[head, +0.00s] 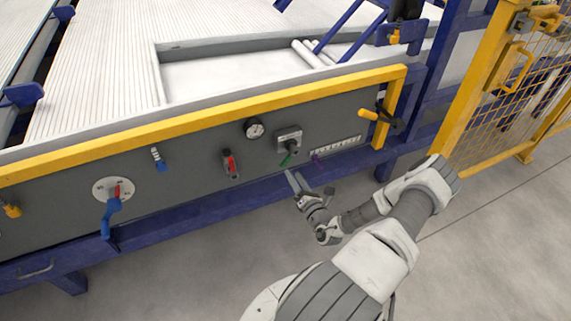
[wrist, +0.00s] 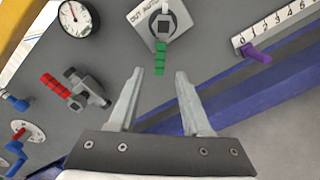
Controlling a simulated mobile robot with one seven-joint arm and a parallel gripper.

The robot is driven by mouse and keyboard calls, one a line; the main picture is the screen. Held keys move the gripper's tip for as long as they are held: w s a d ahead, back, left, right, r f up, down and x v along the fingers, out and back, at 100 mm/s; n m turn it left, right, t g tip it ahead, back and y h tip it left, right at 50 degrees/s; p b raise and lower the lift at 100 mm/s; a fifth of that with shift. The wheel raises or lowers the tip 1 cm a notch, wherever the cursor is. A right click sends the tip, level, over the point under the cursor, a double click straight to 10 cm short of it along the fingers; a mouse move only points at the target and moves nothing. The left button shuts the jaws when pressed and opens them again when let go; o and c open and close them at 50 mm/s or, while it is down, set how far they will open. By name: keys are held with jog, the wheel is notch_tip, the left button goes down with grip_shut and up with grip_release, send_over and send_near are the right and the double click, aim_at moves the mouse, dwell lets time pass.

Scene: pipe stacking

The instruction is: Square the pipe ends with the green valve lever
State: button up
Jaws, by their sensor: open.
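The green valve lever (head: 288,159) hangs down from a grey square plate (head: 289,139) on the dark panel. In the wrist view the green lever (wrist: 161,58) points down from a dark hub on the plate (wrist: 166,22). My gripper (head: 293,178) is open just below the lever in the head view. In the wrist view my gripper (wrist: 160,72) has its two fingers spread, with the lever showing between and beyond their tips. Nothing is between the fingers' lower parts. I cannot tell the exact gap to the lever.
Left of the lever are a gauge (head: 254,129), a red-handled valve (head: 230,163) and a blue lever (head: 111,214). Right are a purple pointer (head: 317,159) on a scale and a yellow-handled crank (head: 379,117). A yellow rail (head: 200,116) runs above. A yellow mesh fence (head: 500,100) stands right.

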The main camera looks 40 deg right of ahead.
aim_at(286, 163)
jog(key=b+x, duration=0.1)
jog(key=x, duration=0.7)
jog(key=shift+b, duration=0.4)
grip_shut()
jog(key=shift+a, duration=0.1)
dwell(0.8)
